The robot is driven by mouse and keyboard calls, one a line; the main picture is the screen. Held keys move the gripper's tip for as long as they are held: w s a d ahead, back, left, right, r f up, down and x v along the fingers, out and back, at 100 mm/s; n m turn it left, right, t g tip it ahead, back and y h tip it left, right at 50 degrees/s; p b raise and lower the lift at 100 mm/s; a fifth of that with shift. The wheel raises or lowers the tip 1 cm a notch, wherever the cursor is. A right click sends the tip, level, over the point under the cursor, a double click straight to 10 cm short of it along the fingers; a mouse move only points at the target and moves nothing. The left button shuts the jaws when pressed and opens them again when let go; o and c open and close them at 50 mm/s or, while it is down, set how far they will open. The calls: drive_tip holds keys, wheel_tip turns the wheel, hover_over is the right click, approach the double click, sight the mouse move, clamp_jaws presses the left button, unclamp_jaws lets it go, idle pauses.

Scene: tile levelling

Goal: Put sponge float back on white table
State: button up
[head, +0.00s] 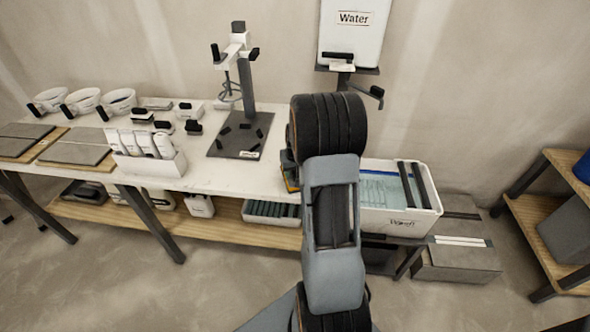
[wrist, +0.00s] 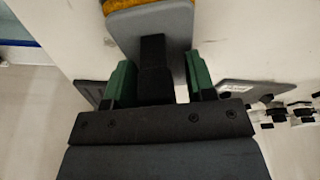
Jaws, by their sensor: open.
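The sponge float (wrist: 176,24) has a grey plate, an orange-yellow sponge edge and a black handle. It is at the top middle of the wrist view. In the head view only a sliver of the float (head: 291,182) shows at the white table's right end, beside my arm. My gripper (wrist: 159,75) has green fingers, one on each side of the black handle, with gaps visible. It is open. In the head view my arm hides the gripper. The white table (head: 225,178) shows under the float; exact contact between them is hard to tell.
A white water bin (head: 397,222) stands just right of the table end. A dark stand (head: 245,90) on a grey base is left of my arm. A white holder (head: 150,163) and several tools fill the table's left part. A wooden shelf (head: 560,195) is far right.

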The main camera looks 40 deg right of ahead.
drive_tip(key=v, duration=1.1)
drive_tip(key=shift+r, duration=0.35)
drive_tip(key=s+a+r+n, duration=0.1)
drive_tip(key=s+a+n, duration=0.1)
drive_tip(key=s+a, duration=0.5)
drive_tip(key=s+a+r+n+t+y, duration=0.1)
drive_tip(key=s+a, duration=0.6)
drive_tip(key=a, duration=0.8)
drive_tip(key=shift+s+r+n, duration=0.2)
drive_tip(key=shift+r+n, duration=0.4)
wheel_tip(320, 180, up, 4)
drive_tip(key=p, duration=0.4)
